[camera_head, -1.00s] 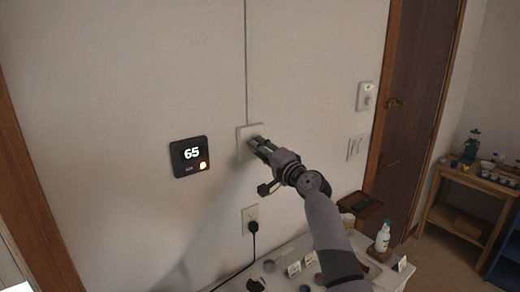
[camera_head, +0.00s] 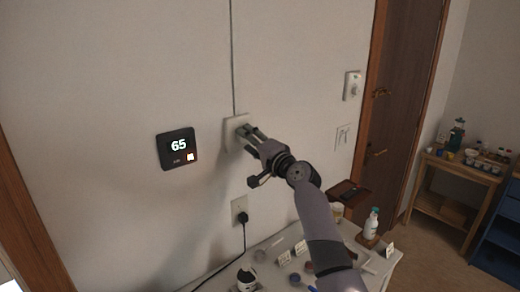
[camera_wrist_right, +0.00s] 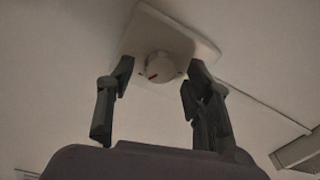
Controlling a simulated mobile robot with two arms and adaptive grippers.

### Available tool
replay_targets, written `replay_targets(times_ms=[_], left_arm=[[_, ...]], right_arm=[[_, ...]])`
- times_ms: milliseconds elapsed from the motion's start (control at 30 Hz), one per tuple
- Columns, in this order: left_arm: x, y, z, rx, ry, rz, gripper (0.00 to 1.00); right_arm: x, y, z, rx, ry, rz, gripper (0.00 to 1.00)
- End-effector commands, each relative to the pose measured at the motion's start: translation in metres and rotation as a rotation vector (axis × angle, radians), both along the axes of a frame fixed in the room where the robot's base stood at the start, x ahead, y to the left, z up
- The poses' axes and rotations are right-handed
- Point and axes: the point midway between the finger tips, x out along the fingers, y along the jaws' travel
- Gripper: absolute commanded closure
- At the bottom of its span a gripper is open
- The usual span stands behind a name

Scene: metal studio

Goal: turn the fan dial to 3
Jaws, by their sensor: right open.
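In the head view the plate (camera_head: 231,133) is on the wall below a vertical cable, and my gripper mostly hides the knob. My right gripper (camera_head: 246,134) reaches the plate from the lower right. In the wrist view its two dark fingers (camera_wrist_right: 157,82) stand apart on either side of the knob, with gaps visible. I cannot tell how deep the fingertips reach around it. The dial's numbers are not readable. My left gripper is not in view.
A black thermostat (camera_head: 177,149) reading 65 is left of the plate. An outlet (camera_head: 240,210) with a plug is below. A white table (camera_head: 215,283) with bottles and small items stands under the wall. Another wall control (camera_head: 352,86) and a switch (camera_head: 343,137) are at right.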

Motion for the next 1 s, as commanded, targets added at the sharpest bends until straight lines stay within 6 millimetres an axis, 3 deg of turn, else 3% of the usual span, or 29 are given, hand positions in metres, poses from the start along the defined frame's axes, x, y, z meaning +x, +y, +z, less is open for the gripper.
replay_targets(times_ms=[633, 1000], left_arm=[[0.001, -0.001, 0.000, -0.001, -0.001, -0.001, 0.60], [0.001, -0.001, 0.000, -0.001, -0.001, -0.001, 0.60]], right_arm=[[-0.083, -0.056, -0.008, 0.000, 0.000, -0.003, 0.53], [-0.096, -0.064, -0.009, 0.000, 0.002, -0.001, 0.53]])
